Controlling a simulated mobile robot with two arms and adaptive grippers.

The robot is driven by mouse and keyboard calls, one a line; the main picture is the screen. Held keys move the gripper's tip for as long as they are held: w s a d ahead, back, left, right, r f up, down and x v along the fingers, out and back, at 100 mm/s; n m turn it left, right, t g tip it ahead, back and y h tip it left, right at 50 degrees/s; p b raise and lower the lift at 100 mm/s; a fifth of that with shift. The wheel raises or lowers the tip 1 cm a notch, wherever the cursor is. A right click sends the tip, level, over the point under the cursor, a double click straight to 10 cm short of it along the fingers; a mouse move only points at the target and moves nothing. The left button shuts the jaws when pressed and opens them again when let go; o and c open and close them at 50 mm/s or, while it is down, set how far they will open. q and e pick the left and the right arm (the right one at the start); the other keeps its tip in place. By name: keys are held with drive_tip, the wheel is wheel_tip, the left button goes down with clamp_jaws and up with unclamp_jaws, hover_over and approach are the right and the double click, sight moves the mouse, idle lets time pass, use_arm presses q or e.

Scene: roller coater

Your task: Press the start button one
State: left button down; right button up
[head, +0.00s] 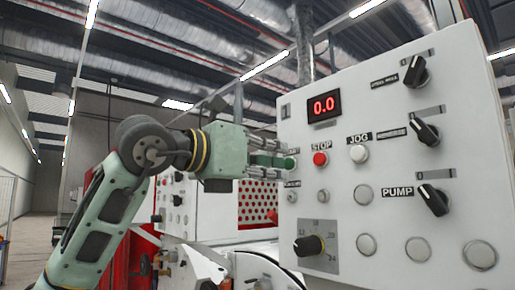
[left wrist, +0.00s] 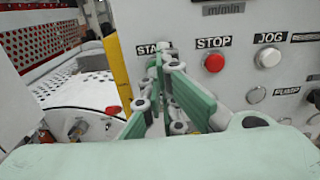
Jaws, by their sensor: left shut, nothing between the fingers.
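The control panel (head: 345,200) fills the right of the head view. The green start button (head: 290,163) sits at its left edge, left of the red stop button (head: 320,159). My left gripper (head: 279,161) is shut and empty, its fingertips at the start button; whether they touch it, I cannot tell. In the left wrist view the closed fingertips (left wrist: 161,58) lie just below the partly covered START label (left wrist: 147,49) and hide the button. The stop button (left wrist: 214,62) shows clear to the right there. My right gripper is not in view.
The JOG button (head: 358,154), black selector knobs (head: 415,72), a dial (head: 309,245) and several pale buttons share the panel. A red display (head: 324,105) reads 0.0. A yellow post (left wrist: 117,70) and perforated machine parts (left wrist: 75,95) stand left of the panel.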

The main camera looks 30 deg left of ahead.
use_arm(q)
drive_tip(key=shift+w+d, duration=0.1)
drive_tip(key=shift+w, duration=0.25)
